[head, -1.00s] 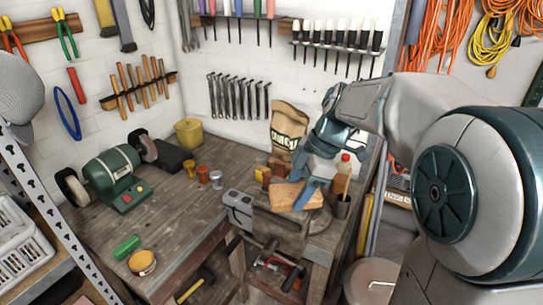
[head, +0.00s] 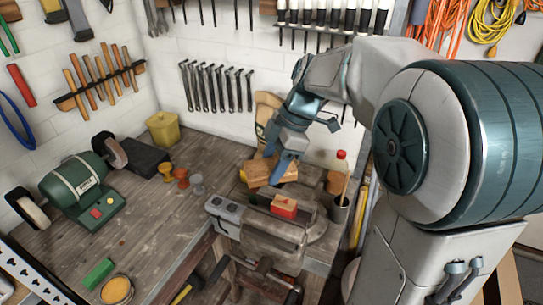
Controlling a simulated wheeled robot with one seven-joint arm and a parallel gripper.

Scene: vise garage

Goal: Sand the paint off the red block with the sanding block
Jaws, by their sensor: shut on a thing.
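The red block (head: 284,206) sits upright at the jaws of the grey vise (head: 262,230) on the workbench; its upper face looks lighter, but the state of its paint is too small to tell. My gripper (head: 281,166) is shut on the tan-brown sanding block (head: 262,173), just behind and above the red block in the head view. The two blocks look apart. My fingers hide part of the sanding block, and the far finger is hard to make out.
A bottle with a red cap (head: 340,163) and a dark cup (head: 339,208) stand close to the right of the vise. A paper bag (head: 266,108) stands behind my gripper. A green bench grinder (head: 80,190) is on the left.

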